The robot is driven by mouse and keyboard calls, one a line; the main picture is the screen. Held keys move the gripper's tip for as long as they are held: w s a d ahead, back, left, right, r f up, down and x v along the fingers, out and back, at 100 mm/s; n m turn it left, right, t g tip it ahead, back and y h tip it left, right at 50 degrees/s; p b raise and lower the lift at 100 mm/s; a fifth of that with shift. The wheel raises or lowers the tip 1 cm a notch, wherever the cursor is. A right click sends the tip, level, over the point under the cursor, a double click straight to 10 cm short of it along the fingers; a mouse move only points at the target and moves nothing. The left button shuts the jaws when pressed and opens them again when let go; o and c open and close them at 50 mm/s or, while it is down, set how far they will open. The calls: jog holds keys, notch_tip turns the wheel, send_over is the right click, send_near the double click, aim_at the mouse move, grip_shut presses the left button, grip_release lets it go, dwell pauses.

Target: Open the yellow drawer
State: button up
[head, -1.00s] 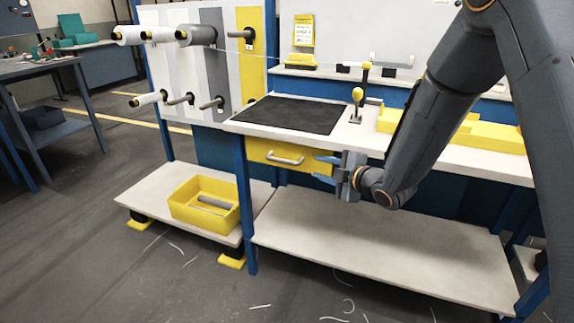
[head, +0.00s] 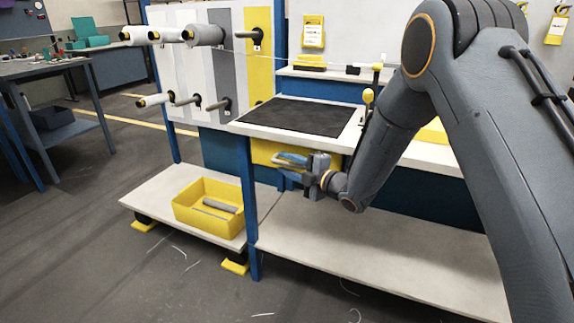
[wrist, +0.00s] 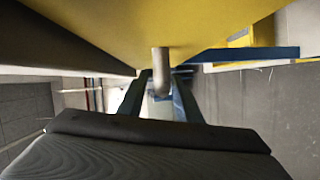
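The yellow drawer (head: 264,152) sits under the tabletop of the workbench and looks shut. Its grey bar handle (wrist: 161,72) shows in the wrist view, standing out from the yellow drawer front (wrist: 190,22). My gripper (head: 281,168) is at the drawer front in the head view and hides most of the handle there. In the wrist view, my gripper's two blue fingers (wrist: 160,92) lie one on each side of the handle, with visible gaps. The gripper is open around the handle and does not appear to grip it.
A black mat (head: 305,117) lies on the tabletop, with a yellow-knobbed lever (head: 368,97) beside it. A blue table leg (head: 248,205) stands left of my gripper. A yellow bin (head: 190,214) rests on the low shelf at the left. The lower shelf (head: 345,240) below my gripper is clear.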

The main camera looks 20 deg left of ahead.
grip_shut()
jog(key=s+a+p, duration=0.1)
jog(key=s+p, duration=0.3)
jog(key=s, duration=1.7)
jog(key=shift+s+a, duration=0.15)
jog(key=shift+a, duration=0.2)
grip_release()
jog(key=v, duration=0.7)
jog(key=shift+s+d+b, duration=0.15)
jog(key=shift+d+b, duration=0.15)
jog(key=shift+d, duration=0.05)
